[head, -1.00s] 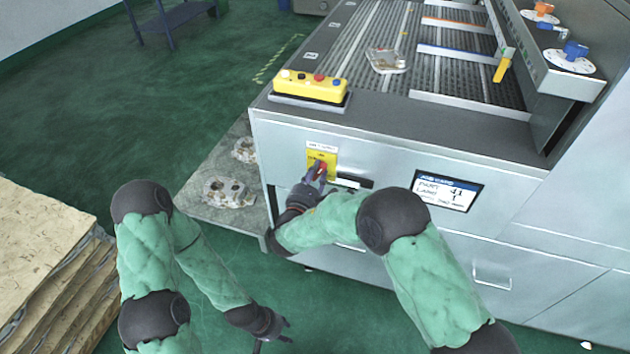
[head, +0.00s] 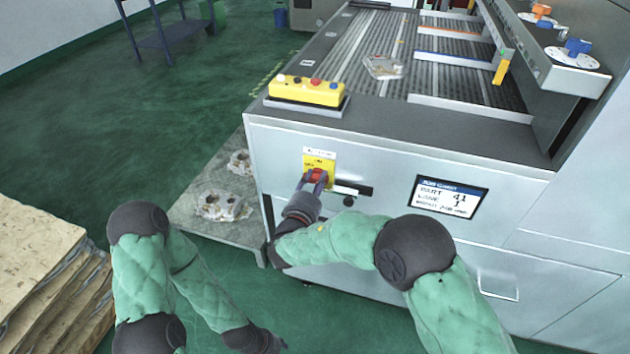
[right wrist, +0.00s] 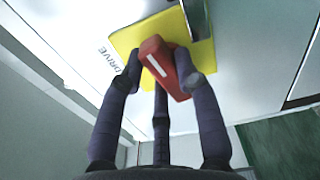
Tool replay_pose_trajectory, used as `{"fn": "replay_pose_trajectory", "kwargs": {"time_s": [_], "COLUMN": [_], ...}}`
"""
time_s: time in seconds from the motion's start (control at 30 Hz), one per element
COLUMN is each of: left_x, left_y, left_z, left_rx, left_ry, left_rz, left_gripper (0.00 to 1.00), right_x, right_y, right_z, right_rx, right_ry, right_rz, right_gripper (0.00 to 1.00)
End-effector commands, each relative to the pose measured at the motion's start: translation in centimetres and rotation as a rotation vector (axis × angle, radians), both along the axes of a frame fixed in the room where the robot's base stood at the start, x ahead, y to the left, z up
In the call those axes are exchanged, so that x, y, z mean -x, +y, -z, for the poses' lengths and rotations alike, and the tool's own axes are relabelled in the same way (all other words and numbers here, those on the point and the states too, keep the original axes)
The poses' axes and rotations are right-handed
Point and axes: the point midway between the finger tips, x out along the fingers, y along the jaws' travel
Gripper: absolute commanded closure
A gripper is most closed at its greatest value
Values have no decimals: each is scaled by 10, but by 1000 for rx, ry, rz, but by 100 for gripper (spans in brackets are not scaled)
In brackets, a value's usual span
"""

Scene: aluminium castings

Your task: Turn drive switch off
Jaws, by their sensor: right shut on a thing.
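The drive switch is a red handle (right wrist: 163,68) on a yellow plate (head: 320,161) on the front face of the grey machine. The word DRIVE is on the white surface beside the plate in the right wrist view. My right gripper (head: 316,182) is at the switch, shut on the red handle; its fingers (right wrist: 160,85) sit around the handle in the right wrist view. The handle, with a white stripe, looks tilted in that view. In the head view the fingers partly hide it. My left gripper (head: 272,342) hangs low at the bottom edge; its fingers are cut off.
A yellow button box (head: 308,91) stands on the machine's top left corner. A dark slot and a job card screen (head: 448,196) are right of the switch. Castings (head: 222,206) lie on a low grey platform at left. Stacked boards (head: 35,250) stand at far left.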

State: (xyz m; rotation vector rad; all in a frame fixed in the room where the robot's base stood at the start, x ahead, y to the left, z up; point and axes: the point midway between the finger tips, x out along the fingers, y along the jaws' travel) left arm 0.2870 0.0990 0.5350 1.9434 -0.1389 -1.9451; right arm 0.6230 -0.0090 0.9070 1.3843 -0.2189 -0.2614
Motion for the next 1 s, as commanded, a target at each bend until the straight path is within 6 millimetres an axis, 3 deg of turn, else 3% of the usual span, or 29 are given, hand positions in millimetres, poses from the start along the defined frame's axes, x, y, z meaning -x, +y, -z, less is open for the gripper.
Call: {"fn": "replay_pose_trajectory", "kwargs": {"time_s": [0.4,0.93,0.97,1.0], "left_x": [0,0,0,0], "left_y": [0,0,0,0], "left_z": [0,0,0,0], "left_rx": [0,0,0,0], "left_ry": [0,0,0,0], "left_rz": [0,0,0,0], "left_gripper": [60,60,60,60], "right_x": [0,0,0,0], "right_y": [-1,-2,-2,-2], "right_z": [2,2,2,2], "right_rx": [-162,-182,-182,-182], "right_ry": [-52,-58,-58,-58], "right_rz": [0,1,1,1], "right_gripper": [100,100,59,48]}}
